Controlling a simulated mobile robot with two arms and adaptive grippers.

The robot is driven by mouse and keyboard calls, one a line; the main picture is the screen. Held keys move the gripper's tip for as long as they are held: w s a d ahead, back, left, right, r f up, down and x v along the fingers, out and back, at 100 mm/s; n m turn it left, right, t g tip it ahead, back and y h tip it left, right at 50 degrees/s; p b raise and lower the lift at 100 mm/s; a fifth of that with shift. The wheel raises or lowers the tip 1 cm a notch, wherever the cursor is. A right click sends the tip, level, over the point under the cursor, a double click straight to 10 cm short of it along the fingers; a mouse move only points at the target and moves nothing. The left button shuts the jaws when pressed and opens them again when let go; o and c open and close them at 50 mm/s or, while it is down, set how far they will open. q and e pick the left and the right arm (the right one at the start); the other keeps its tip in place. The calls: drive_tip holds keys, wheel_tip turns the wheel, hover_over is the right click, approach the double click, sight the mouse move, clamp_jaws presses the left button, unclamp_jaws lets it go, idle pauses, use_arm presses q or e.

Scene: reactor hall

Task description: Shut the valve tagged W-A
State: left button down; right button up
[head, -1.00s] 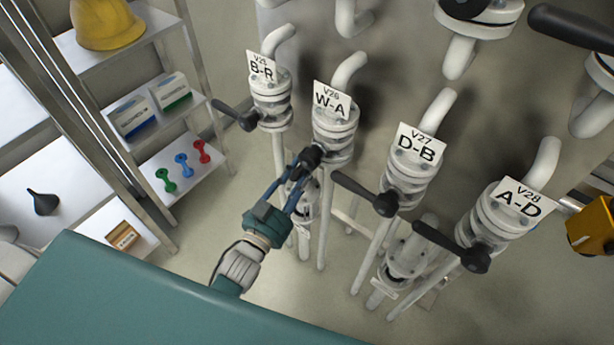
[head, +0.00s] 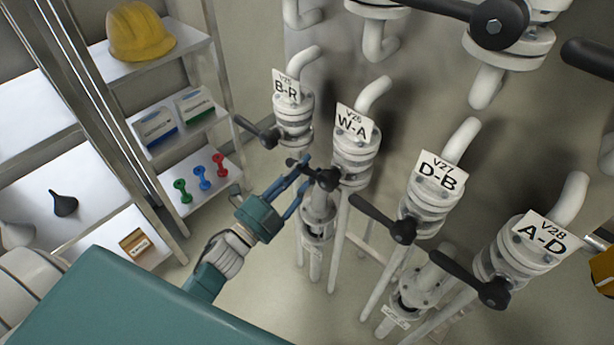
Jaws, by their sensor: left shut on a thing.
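The valve tagged W-A (head: 356,153) is a white pipe valve with a black lever (head: 325,180) at its front. It stands between the valves tagged B-R and D-B. My left gripper (head: 303,176), teal with blue fingers, is shut on this lever from the lower left. The lever's tip shows past the fingers at the upper left, and its hub shows to their right. The fingers hide part of the lever.
Valve B-R (head: 293,117) is close on the left, valve D-B (head: 430,190) and valve A-D (head: 515,255) on the right, each with a protruding black lever. More pipes and levers hang above. A shelf (head: 205,195) with a yellow helmet (head: 141,33) stands left.

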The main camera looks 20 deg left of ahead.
use_arm(q)
drive_tip(key=shift+w+a+r+m+h, duration=0.1)
drive_tip(key=shift+r+m+h, duration=0.1)
drive_tip(key=shift+r+m, duration=0.5)
drive_tip(key=shift+w+a+r+m+h, duration=0.1)
drive_tip(key=shift+r+m+h, duration=0.2)
drive_tip(key=shift+m, duration=0.6)
drive_tip(key=shift+r, duration=0.1)
drive_tip(key=c, duration=1.4)
unclamp_jaws()
drive_tip(key=shift+c, duration=0.2)
drive_tip(key=shift+s, duration=0.1)
drive_tip(key=shift+s, duration=0.1)
drive_tip(key=shift+s+a+f, duration=0.1)
drive_tip(key=shift+s+f, duration=0.2)
drive_tip(key=v, duration=1.1)
drive_tip(key=shift+r, duration=0.25)
